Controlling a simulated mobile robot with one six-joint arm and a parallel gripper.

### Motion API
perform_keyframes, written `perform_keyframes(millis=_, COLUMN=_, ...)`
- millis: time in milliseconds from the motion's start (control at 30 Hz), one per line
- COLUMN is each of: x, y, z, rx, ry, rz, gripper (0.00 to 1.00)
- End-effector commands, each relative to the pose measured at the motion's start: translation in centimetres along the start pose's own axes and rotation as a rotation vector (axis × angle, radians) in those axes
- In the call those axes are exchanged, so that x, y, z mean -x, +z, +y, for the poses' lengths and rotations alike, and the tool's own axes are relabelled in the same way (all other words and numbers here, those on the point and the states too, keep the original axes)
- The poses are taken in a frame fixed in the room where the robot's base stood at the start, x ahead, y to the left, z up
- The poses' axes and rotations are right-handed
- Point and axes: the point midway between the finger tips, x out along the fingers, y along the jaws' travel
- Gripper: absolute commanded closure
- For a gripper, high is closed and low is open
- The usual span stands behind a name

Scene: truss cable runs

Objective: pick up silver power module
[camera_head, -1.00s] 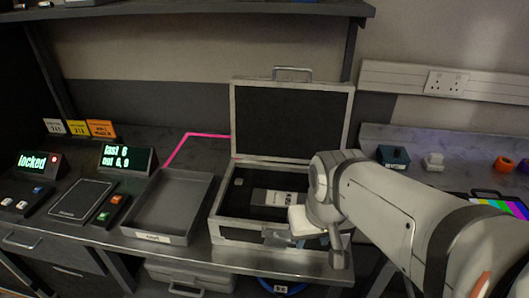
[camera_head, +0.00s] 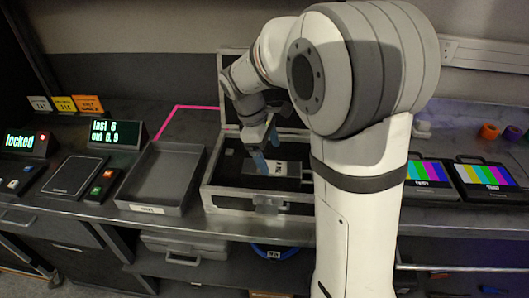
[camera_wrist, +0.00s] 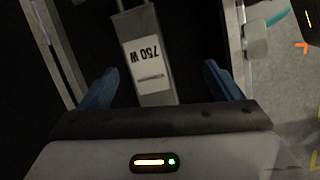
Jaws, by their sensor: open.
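The silver power module (camera_wrist: 148,62) lies in the dark interior of the open case, its label reading "750 W" upside down in the wrist view. In the head view the module (camera_head: 285,168) shows as a pale block inside the case (camera_head: 232,200). My gripper (camera_wrist: 160,88) is open, with blue fingers on either side of the module's near end in the wrist view. I cannot tell how far above it they are. In the head view my gripper (camera_head: 262,150) is over the case, and my arm hides the case's right side and much of its lid.
A grey tray (camera_head: 168,208) stands just left of the case. Further left are a flat dark pad (camera_head: 74,176), button boxes and two green-text displays. Two colour-bar screens (camera_head: 490,175) lie to the right. A shelf runs below the counter.

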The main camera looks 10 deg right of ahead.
Motion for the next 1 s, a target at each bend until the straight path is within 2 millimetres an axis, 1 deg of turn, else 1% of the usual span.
perform_keyframes(millis=33, x=-0.4, y=-1.0, z=0.7, rx=0.056, ry=-0.002, rz=-0.026, gripper=0.15)
perform_keyframes(millis=100, x=-0.8, y=-1.9, z=1.5, rx=0.119, ry=-0.003, rz=-0.051, gripper=0.15)
perform_keyframes(millis=233, x=-1.3, y=-2.8, z=2.2, rx=0.184, ry=-0.005, rz=-0.079, gripper=0.15)
perform_keyframes(millis=367, x=-2.4, y=-2.9, z=2.4, rx=0.200, ry=-0.006, rz=-0.086, gripper=0.15)
perform_keyframes(millis=567, x=-4.7, y=-2.6, z=2.3, rx=0.198, ry=-0.007, rz=-0.086, gripper=0.15)
perform_keyframes(millis=800, x=-8.2, y=-2.2, z=2.3, rx=0.196, ry=-0.007, rz=-0.085, gripper=0.15)
perform_keyframes(millis=900, x=-8.9, y=-2.1, z=2.3, rx=0.195, ry=-0.007, rz=-0.084, gripper=0.15)
perform_keyframes(millis=1000, x=-9.1, y=-2.1, z=2.3, rx=0.194, ry=-0.006, rz=-0.083, gripper=0.15)
